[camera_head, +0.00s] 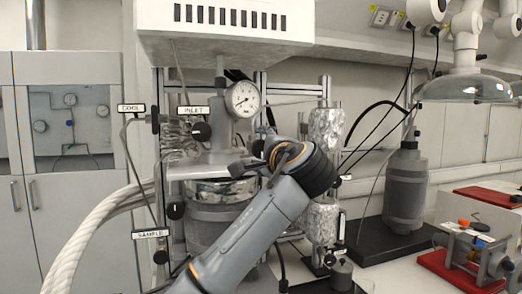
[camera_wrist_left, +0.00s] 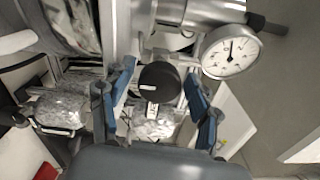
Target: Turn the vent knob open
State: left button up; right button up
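The knob in the left wrist view is a round black knob (camera_wrist_left: 160,82) with a pale mark on its face. In the head view my left wrist covers this spot on the right of the reactor (camera_head: 222,190), so the knob and most of the gripper are hidden there. My right gripper is not in view.
A pressure gauge (camera_head: 243,98) stands close to my left gripper. Black knobs sit by the INLET label (camera_head: 193,110) and SAMPLE label (camera_head: 150,233). Foil-wrapped cylinders (camera_head: 326,135) and a grey vessel (camera_head: 406,185) stand to the right. A thick white hose (camera_head: 88,232) runs at left.

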pick_arm(q)
jog(key=v, duration=0.8)
dwell(0.5)
